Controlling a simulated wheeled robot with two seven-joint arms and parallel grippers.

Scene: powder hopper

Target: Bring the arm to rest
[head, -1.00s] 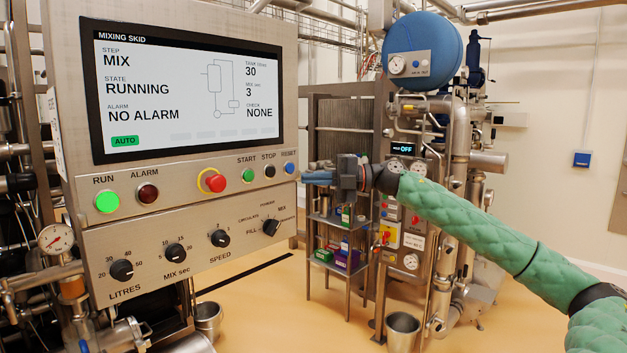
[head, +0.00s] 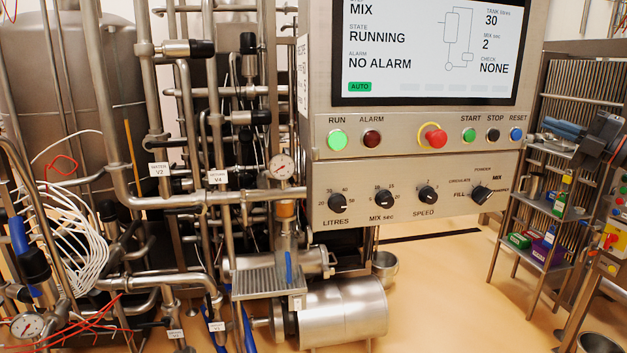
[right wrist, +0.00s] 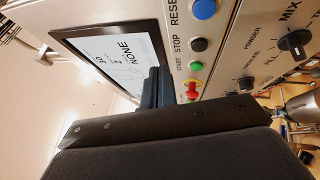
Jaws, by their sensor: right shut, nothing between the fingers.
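My right gripper (head: 549,129) is at the right edge of the head view, just right of the control panel's blue RESET button (head: 516,134). Its fingers are closed together with nothing between them. In the right wrist view the closed dark fingers (right wrist: 155,90) stand in front of the tilted panel, overlapping the screen's edge (right wrist: 112,50); I see no contact with a button. The mixing skid panel (head: 415,150) reads MIX, RUNNING, NO ALARM, with the green RUN lamp (head: 337,140) lit. My left gripper is not in view.
Pipes and valves (head: 205,130) crowd the left, with loose white cables (head: 75,225). A metal motor-like cylinder (head: 342,310) sits below the panel. A shelf rack (head: 545,210) with small boxes stands right, under my gripper. Open floor (head: 450,290) lies between.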

